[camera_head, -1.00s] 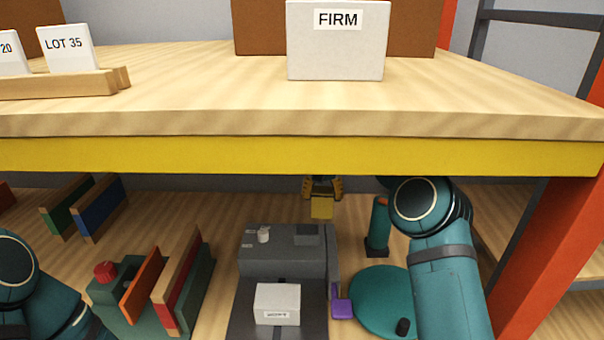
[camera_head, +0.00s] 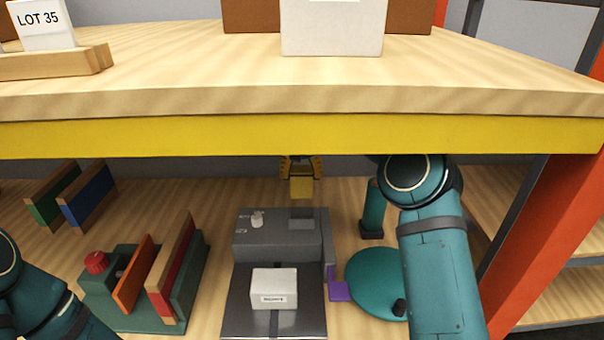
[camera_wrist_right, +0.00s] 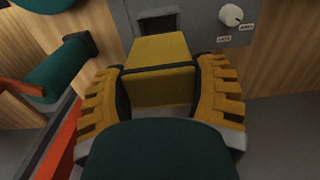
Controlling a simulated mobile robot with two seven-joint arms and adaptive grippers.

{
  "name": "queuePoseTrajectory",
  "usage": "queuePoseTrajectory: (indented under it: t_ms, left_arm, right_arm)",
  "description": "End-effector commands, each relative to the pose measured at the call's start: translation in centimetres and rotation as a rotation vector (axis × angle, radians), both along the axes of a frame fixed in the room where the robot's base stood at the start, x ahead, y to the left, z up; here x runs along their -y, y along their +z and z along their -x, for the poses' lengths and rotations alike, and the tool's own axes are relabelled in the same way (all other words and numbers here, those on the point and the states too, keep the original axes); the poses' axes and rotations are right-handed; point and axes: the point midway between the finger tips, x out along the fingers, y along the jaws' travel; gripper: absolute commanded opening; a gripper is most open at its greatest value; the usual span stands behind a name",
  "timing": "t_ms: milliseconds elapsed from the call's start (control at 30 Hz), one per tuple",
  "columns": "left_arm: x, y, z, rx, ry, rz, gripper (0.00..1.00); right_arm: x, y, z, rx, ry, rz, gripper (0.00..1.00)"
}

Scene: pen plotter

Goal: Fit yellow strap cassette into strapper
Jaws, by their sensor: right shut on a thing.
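The yellow strap cassette (camera_head: 302,187) is held by my right gripper (camera_head: 301,170), which hangs just below the shelf's yellow edge, behind the grey strapper (camera_head: 262,237). In the right wrist view the cassette (camera_wrist_right: 160,72) sits between both yellow finger pads of my right gripper (camera_wrist_right: 160,88). The strapper (camera_wrist_right: 205,15) lies beyond it there, with a dark rectangular slot (camera_wrist_right: 158,20) just past the cassette's far end. The cassette is apart from the slot as far as the views show. My left gripper is out of view; only my left arm shows at the lower left.
A small white box (camera_head: 273,286) sits on the strapper's front bed. A teal round turntable (camera_head: 372,280) and a teal post (camera_head: 373,210) stand to its right. A green rack with coloured boards (camera_head: 190,290) stands to its left. The upper shelf's yellow edge (camera_head: 200,136) hangs overhead.

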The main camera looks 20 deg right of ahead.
Motion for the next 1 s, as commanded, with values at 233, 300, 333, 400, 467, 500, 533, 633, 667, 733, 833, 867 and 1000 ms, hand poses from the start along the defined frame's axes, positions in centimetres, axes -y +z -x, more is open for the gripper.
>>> queuePoseTrajectory:
  t_ms: [233,300,333,400,467,500,533,633,667,733,833,867,1000]
  left_arm:
    - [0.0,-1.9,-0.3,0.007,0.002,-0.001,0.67]
    - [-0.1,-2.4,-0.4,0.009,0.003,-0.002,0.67]
    - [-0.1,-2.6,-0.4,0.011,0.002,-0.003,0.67]
    - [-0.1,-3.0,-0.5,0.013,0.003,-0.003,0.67]
    - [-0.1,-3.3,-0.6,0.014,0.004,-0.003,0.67]
    - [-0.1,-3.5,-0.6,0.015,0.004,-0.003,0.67]
    - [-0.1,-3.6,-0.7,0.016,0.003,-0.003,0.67]
    - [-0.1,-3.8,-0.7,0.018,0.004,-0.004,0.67]
    - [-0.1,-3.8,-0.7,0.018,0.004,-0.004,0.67]
    - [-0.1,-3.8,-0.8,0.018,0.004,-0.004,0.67]
    - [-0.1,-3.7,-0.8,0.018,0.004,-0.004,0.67]
    - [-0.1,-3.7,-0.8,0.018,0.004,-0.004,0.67]
    - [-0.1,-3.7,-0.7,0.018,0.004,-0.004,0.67]
  right_arm:
    - [-0.2,-2.6,-0.4,-0.004,-0.002,-0.001,0.23]
    - [-0.3,-3.3,-0.5,-0.004,-0.002,-0.001,0.23]
    - [-0.4,-3.6,-0.6,-0.004,-0.002,-0.001,0.23]
    - [-0.4,-4.2,-0.7,-0.005,-0.001,-0.001,0.23]
    - [-0.5,-4.6,-0.8,-0.004,-0.002,-0.001,0.23]
    - [-0.5,-4.8,-0.8,-0.004,-0.002,-0.001,0.23]
    - [-0.5,-5.0,-0.8,-0.004,-0.002,-0.001,0.23]
    - [-0.6,-5.2,-0.9,-0.004,-0.003,-0.001,0.23]
    - [-0.6,-5.3,-0.9,-0.004,-0.003,-0.001,0.23]
    - [-0.6,-5.3,-0.9,-0.004,-0.003,-0.001,0.23]
    - [-0.6,-5.2,-0.9,-0.004,-0.003,-0.001,0.23]
    - [-0.6,-5.2,-0.9,-0.004,-0.003,-0.001,0.23]
    - [-0.6,-5.2,-0.9,-0.005,-0.002,-0.001,0.23]
